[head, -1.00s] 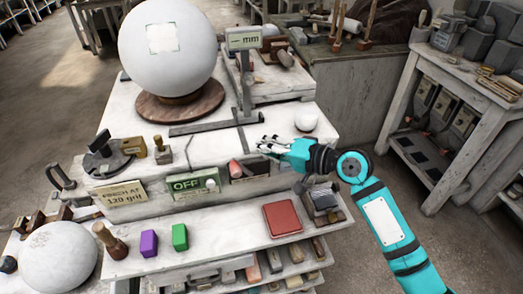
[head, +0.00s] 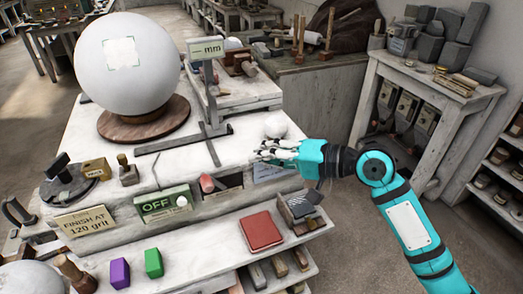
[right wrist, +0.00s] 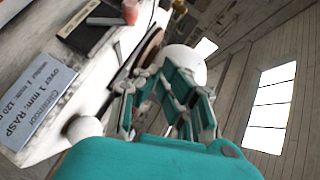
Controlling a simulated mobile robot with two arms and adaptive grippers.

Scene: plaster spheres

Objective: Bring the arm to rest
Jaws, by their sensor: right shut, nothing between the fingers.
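My right gripper (head: 266,152) is at the front right of the white workbench (head: 215,166). Its fingers are shut with nothing between them, and it points left. A small white ball (head: 275,125) sits on the bench just behind it in the head view. In the right wrist view the gripper (right wrist: 165,82) shows from behind, with the large white plaster sphere (right wrist: 186,60) beyond its fingers. That sphere (head: 128,62) rests on a round wooden turntable (head: 143,120) at the back left of the bench. My left gripper is not in view.
A gauge post with an "mm" display (head: 206,48) stands behind. A green OFF sign (head: 165,203) is on the bench front. A lower shelf holds purple (head: 119,272) and green (head: 153,263) blocks and a red pad (head: 261,232). Open floor (head: 340,215) lies to the right.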

